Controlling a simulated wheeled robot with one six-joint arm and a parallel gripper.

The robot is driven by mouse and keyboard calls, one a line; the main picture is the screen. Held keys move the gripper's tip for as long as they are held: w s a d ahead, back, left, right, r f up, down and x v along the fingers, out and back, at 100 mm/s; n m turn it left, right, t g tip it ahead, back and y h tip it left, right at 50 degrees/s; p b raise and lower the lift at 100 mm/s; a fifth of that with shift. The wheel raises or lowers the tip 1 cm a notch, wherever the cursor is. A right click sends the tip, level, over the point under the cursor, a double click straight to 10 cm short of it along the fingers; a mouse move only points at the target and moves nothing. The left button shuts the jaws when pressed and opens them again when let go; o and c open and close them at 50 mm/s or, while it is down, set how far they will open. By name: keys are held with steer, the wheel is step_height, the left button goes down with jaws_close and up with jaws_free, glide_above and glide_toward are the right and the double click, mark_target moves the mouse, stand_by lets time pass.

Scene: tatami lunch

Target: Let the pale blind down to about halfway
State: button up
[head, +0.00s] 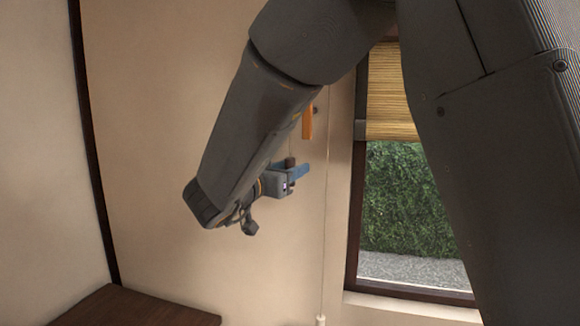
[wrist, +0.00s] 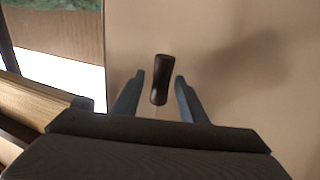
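The straw-coloured blind (head: 388,95) hangs over the upper part of the window; its lower edge is above the green hedge view, and its top is out of frame or hidden by my arm. A dark brown cord pull (wrist: 160,80) stands between the blue fingers of my gripper (wrist: 159,76), with a visible gap on each side. In the head view the gripper (head: 291,171) is at the wall left of the window, with the dark pull (head: 290,162) at its fingers. A thin cord shows faintly at the pull.
A second, pale cord with a white pull (head: 321,320) hangs on the wall between gripper and window. An orange strip (head: 308,122) is just above the gripper. A dark wooden top (head: 140,308) is at the lower left. The wall left of the gripper is clear.

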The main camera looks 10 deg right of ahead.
jaws_close()
step_height(320, 180, down, 22)
steer(key=b, duration=0.8)
steer(key=shift+f, duration=0.25)
jaws_free()
